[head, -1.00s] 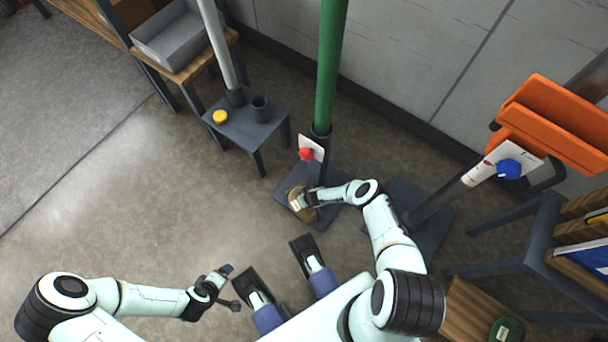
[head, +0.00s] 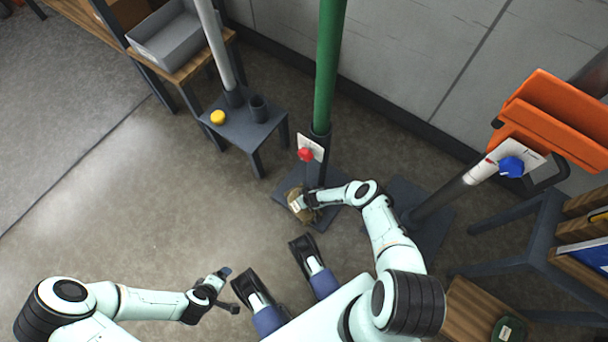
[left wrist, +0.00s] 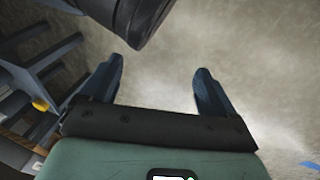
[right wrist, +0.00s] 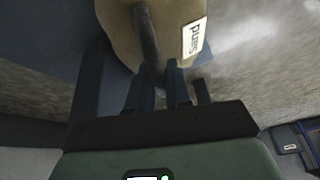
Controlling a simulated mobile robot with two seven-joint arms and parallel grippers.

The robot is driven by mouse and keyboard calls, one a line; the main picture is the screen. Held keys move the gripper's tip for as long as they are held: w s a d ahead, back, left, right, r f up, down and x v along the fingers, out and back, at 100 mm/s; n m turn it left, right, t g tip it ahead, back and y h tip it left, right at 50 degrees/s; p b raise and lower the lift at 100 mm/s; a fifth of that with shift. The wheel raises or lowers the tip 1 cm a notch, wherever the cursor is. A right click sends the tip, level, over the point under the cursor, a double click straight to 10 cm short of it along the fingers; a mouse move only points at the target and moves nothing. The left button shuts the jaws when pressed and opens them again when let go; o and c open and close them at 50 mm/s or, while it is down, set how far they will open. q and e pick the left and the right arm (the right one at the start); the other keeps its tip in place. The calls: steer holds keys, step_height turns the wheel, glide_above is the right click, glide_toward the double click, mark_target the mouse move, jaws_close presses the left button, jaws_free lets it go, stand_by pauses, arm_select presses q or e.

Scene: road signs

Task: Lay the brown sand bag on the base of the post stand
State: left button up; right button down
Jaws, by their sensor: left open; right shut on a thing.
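The brown sand bag (head: 297,207) with a white label lies at the left front edge of the dark base plate (head: 322,215) of the post stand, whose green post (head: 328,75) rises behind it. In the right wrist view the sand bag (right wrist: 168,28) shows its dark strap and label. My right gripper (head: 308,199) is shut on the bag's strap; its fingers (right wrist: 172,88) are close together there. Whether the bag rests fully on the plate cannot be told. My left gripper (head: 231,288) is open and empty, low over the floor; its spread fingers show in the left wrist view (left wrist: 158,85).
A small dark table (head: 245,125) with a yellow disc (head: 218,117) and a dark cup stands left of the post. A second stand with a blue knob (head: 511,167) and an orange bin (head: 550,120) are at right. The floor at left is clear.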

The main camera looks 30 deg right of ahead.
arm_select(q)
steer(key=shift+f, duration=0.1)
arm_select(e)
steer(key=c, duration=1)
jaws_free()
steer(key=shift+o, duration=0.2)
steer(key=shift+s+f, duration=0.1)
steer(key=shift+f, duration=0.1)
steer(key=p+v, duration=0.3)
steer(key=v, duration=0.1)
steer(key=shift+r, duration=0.3)
arm_select(q)
steer(key=s+d+r+g+h+p, duration=0.1)
steer(key=s+d+r+g+p, duration=0.2)
steer(key=s+r, duration=0.6)
steer(key=shift+s+d+r+m+h+p, duration=0.35)
steer(key=shift+d+r+p, duration=0.5)
steer(key=shift+d+p, duration=0.5)
arm_select(e)
steer(key=v, duration=0.9)
arm_select(q)
steer(key=shift+a, duration=0.15)
arm_select(e)
steer(key=shift+d, duration=0.1)
